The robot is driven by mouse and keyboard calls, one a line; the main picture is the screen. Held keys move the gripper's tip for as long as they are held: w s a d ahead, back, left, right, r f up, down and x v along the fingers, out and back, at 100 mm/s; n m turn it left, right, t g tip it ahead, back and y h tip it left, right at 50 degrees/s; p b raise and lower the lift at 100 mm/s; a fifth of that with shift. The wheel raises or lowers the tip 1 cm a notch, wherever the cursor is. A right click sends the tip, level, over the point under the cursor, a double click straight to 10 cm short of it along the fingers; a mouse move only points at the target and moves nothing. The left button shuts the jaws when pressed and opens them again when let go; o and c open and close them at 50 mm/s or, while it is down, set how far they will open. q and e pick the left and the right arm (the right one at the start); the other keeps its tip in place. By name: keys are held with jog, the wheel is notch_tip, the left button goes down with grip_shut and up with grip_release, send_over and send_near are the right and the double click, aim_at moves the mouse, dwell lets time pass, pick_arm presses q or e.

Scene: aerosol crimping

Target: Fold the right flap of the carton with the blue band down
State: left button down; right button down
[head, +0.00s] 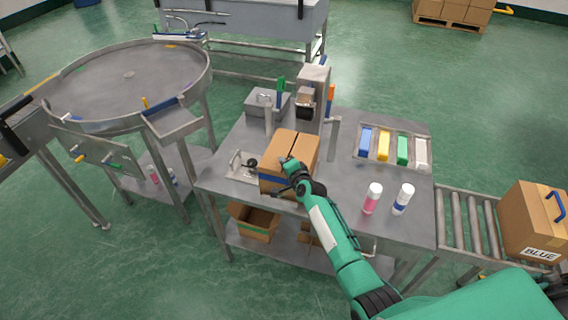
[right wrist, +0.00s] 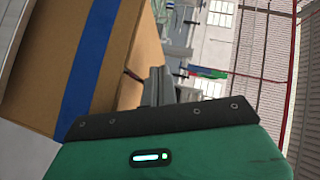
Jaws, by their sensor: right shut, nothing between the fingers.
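The carton with the blue band (head: 303,147) stands on the metal table in the head view. Its top looks nearly flat, with a dark seam between the flaps. The right flap lies right of this seam, but its exact angle is hard to tell. My right gripper (head: 286,164) is shut and empty over the carton's near top edge, close to the seam; I cannot tell if it touches. In the right wrist view the carton (right wrist: 135,50) fills the left side, with its blue band (right wrist: 92,65) running down it. My left gripper is out of view.
A pink can (head: 371,199) and a blue-banded white can (head: 403,200) stand right of my forearm. A tray of coloured blocks (head: 394,147) lies behind them. The crimping machine (head: 312,95) stands behind the carton. A box labelled BLUE (head: 530,220) sits on the right roller conveyor.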

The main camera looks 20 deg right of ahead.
notch_tip(320, 180, up, 4)
jog(key=p, duration=0.3)
jog(key=shift+s+a+r, duration=0.1)
jog(key=shift+r, duration=0.05)
jog(key=s+a+r+p, duration=0.2)
jog(key=s+a+r, duration=0.1)
jog(key=s+r, duration=0.2)
jog(key=shift+s+a+r, duration=0.35)
jog(key=shift+s+r, duration=0.05)
jog(key=shift+r, duration=0.15)
